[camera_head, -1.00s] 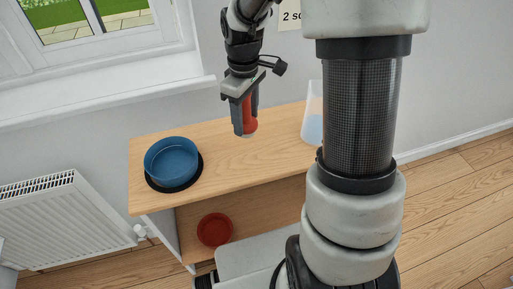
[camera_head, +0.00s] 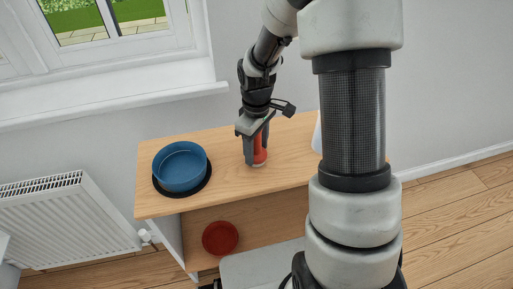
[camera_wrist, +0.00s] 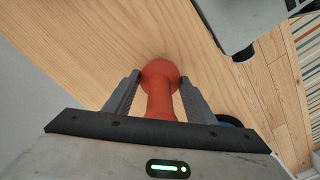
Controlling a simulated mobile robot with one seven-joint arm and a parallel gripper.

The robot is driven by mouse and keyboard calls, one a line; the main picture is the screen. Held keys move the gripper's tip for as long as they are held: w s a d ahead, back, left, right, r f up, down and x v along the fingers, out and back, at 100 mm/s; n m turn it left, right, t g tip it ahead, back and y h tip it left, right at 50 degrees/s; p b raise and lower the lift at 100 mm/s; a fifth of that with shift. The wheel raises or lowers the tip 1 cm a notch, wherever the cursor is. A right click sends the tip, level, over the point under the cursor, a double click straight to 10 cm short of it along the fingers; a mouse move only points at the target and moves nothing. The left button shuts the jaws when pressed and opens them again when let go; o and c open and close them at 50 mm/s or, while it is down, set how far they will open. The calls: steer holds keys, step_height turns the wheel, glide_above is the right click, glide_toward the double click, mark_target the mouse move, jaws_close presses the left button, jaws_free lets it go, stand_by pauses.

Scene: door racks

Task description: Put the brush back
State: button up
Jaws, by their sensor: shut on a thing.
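My gripper (camera_head: 257,158) is shut on a red-orange thing, which I take to be the brush (camera_head: 260,149), above the wooden top of a low cabinet (camera_head: 218,182). In the wrist view the brush's rounded red end and narrower neck (camera_wrist: 160,100) show between my two grey fingers (camera_wrist: 160,98). Its bristles are not clearly visible.
A blue round pot (camera_head: 180,166) stands on a black disc (camera_head: 206,184) at the left of the top. A red round dish (camera_head: 220,238) is on the shelf below. A pale clear container (camera_head: 316,135) is partly hidden behind my arm. A radiator (camera_head: 70,222) stands left.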

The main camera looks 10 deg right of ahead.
steer(key=o, duration=1)
steer(key=shift+f, duration=0.1)
steer(key=shift+o, duration=0.2)
